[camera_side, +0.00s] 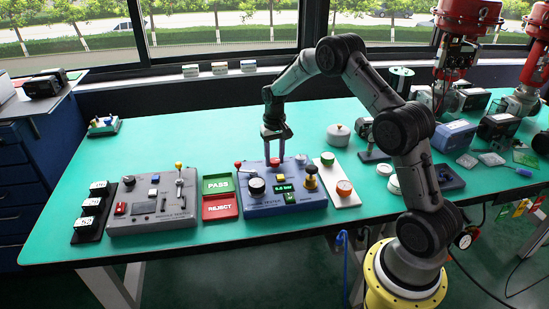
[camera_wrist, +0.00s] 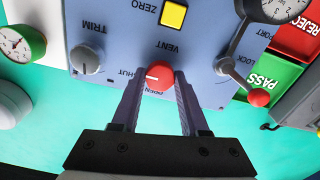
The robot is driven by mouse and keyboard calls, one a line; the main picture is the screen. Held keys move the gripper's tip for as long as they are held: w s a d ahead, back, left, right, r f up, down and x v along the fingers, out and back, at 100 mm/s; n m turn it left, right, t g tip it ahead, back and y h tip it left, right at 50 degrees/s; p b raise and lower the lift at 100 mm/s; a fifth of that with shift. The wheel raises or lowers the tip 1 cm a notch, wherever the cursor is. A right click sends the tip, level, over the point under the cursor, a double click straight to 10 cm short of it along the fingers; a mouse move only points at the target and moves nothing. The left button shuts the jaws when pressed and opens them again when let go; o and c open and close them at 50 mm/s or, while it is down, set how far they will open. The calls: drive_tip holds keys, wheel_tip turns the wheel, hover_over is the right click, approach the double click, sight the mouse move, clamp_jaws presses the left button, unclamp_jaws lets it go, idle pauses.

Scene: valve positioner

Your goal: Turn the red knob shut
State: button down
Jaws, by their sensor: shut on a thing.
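The red knob (camera_wrist: 158,76) is on the face of a blue tester panel (camera_wrist: 125,35), between the words SHUT and OPEN, with a white mark on its left side. In the side view the red knob (camera_side: 275,162) sits at the back edge of the blue tester (camera_side: 262,206). My gripper (camera_wrist: 158,84) points at the panel, with one finger on each side of the knob, shut on it. The side view also shows my gripper (camera_side: 274,152) reaching down to the knob from above. The fingers hide part of the lettering.
On the panel near the knob are a grey TRIM knob (camera_wrist: 85,60), a yellow ZERO button (camera_wrist: 173,14) and a red-tipped LOCK lever (camera_wrist: 258,97). Green PASS (camera_side: 217,184) and red REJECT (camera_side: 220,207) trays lie left of the tester. Open green table lies behind it.

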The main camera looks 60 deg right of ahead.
sight(275, 160)
drive_tip(key=shift+r, duration=0.1)
drive_tip(key=shift+c, duration=2.1)
unclamp_jaws()
wheel_tip(275, 160, up, 14)
